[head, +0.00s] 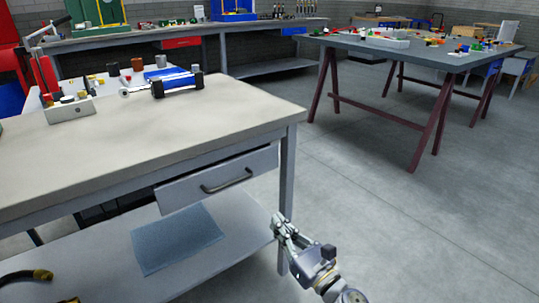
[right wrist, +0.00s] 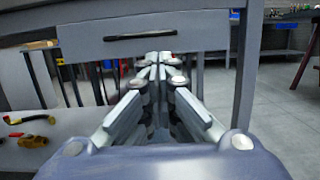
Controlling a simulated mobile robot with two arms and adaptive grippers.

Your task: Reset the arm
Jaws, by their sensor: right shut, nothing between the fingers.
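My right gripper (head: 279,226) is low in the head view, beside the right front leg of the near workbench (head: 150,138), below the tabletop. It is shut and empty. In the right wrist view its fingers (right wrist: 155,62) meet in front of the bench's drawer front (right wrist: 125,36); I cannot tell whether they touch anything. The drawer, with its dark handle (head: 227,181), stands partly pulled out in the head view. My left gripper is not in view.
A blue-grey sheet (head: 178,240) lies on the bench's lower shelf. A yellow-black tool (head: 27,277) lies at its left end. Another table (head: 400,48) stands behind right. Floor on the right is clear.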

